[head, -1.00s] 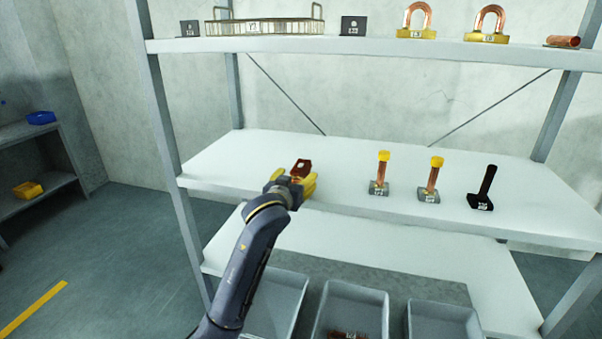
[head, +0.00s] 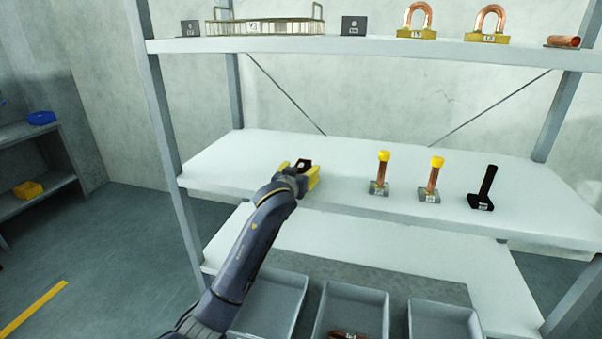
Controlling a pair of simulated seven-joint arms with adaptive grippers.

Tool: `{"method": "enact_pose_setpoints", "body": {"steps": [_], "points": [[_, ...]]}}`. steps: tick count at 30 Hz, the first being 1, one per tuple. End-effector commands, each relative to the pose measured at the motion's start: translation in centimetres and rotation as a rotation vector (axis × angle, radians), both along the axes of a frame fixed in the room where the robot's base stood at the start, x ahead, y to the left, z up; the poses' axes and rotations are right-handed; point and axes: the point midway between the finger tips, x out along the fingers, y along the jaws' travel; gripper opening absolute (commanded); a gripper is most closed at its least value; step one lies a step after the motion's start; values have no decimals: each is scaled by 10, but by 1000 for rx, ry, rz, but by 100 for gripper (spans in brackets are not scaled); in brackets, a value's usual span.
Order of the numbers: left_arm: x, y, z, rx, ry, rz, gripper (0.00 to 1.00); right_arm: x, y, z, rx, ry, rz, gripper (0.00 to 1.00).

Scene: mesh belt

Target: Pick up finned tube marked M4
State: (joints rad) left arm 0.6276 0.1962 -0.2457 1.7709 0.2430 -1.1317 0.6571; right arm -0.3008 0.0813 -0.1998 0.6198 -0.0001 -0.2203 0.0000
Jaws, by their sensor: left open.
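A dark reddish-brown part (head: 305,163) with a small pale mark is on the middle shelf, left of centre. It may be the finned tube; its label is too small to read. My left gripper (head: 298,170) is open, with one yellow finger on each side of this part. The gripper hides the part's lower side, and I cannot tell whether the fingers touch it. My right gripper is not in view.
Two copper posts with yellow caps (head: 383,172) (head: 434,178) and a black post (head: 484,188) stand right on the middle shelf (head: 340,165). The upper shelf (head: 380,46) holds a wire basket (head: 275,28), copper U-bends (head: 417,22) and other parts. Grey bins (head: 350,305) sit below.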

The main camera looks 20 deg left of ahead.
Motion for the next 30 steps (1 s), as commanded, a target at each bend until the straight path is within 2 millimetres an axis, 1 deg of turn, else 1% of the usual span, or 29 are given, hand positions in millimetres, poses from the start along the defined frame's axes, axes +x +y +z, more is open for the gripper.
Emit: {"method": "enact_pose_setpoints", "body": {"steps": [5,22,30], "points": [[0,0,0,0,0,0,66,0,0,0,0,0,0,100],[0,0,0,0,0,0,0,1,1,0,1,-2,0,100],[0,0,2,-1,-2,0,0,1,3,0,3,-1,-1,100]]}}
